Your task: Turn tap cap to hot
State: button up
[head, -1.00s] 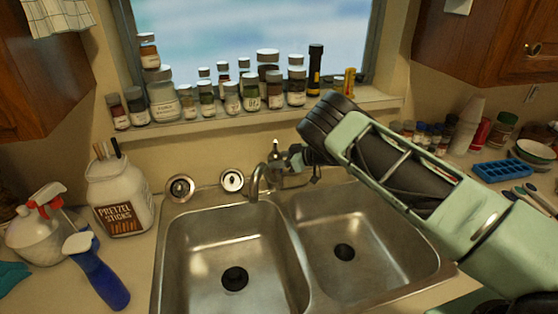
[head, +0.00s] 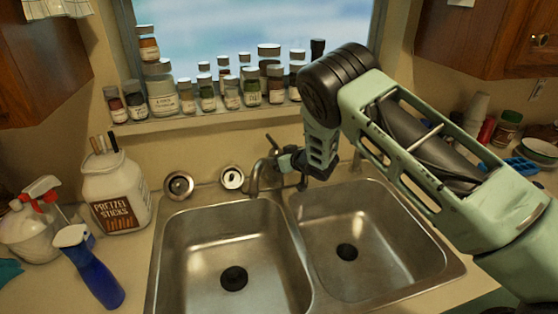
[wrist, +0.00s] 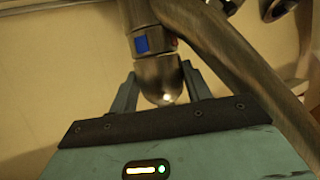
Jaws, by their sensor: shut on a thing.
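The metal tap (head: 256,176) stands behind the double sink, its curved spout reaching over the divider. In the wrist view, the rounded metal tap cap (wrist: 158,72) sits between the two fingers of my gripper (wrist: 160,82). A blue mark (wrist: 141,44) shows on the collar by the cap, with a small reddish patch to its right. The spout (wrist: 240,75) passes close to the right finger. In the head view, my gripper (head: 287,161) is at the top of the tap, and my arm hides part of that area.
The sink's left basin (head: 225,245) and right basin (head: 345,225) are empty. Spice jars (head: 205,92) line the windowsill behind. A pretzel jar (head: 115,195) and a blue spray bottle (head: 90,270) stand left. A green-lidded jar (head: 508,128) is on the right counter.

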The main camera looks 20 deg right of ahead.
dwell(0.3)
jog(key=o, duration=0.7)
jog(key=shift+s, duration=0.1)
jog(key=b+v, duration=0.5)
jog(key=v, duration=1.2)
jog(key=shift+s+b, duration=0.15)
jog(key=shift+b, duration=0.25)
jog(key=s+a+g+h+b, duration=0.1)
jog(key=s+a+g, duration=0.2)
jog(key=s+a, duration=0.4)
jog(key=s+a+g+h+b, duration=0.1)
jog(key=s+a+g+h, duration=0.3)
jog(key=s, duration=0.6)
jog(key=s+r+n+g, duration=0.1)
jog(key=s+g, duration=0.1)
jog(key=s, duration=0.8)
jog(key=s+a+r+n+g+b, duration=0.1)
jog(key=s+n+g, duration=0.1)
jog(key=s, duration=0.9)
jog(key=shift+a+r+g, duration=0.3)
jog(key=shift+g, duration=0.3)
